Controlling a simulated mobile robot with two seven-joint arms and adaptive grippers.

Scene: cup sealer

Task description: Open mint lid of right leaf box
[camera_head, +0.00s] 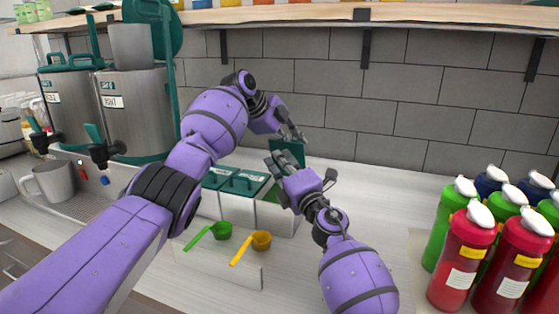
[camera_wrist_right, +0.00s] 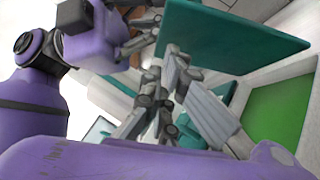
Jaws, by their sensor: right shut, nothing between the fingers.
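The right leaf box (camera_head: 275,218) is a white box at the right end of a row on the counter. Its mint lid (camera_head: 288,152) stands raised at the back. In the right wrist view the lid (camera_wrist_right: 220,38) is tilted up, and green contents (camera_wrist_right: 285,112) show in the open box. My right gripper (camera_head: 274,161) is shut and empty, over the box just in front of the raised lid, and hides part of both. My left gripper (camera_head: 293,134) is just behind and above the lid; its finger opening is unclear.
Two closed mint-lidded boxes (camera_head: 243,182) stand left of the open one. A green scoop (camera_head: 221,231) and a yellow scoop (camera_head: 261,241) are in front. Several bottles (camera_head: 468,250) stand at right, metal dispensers (camera_head: 137,110) at left. A shelf (camera_head: 300,14) runs overhead.

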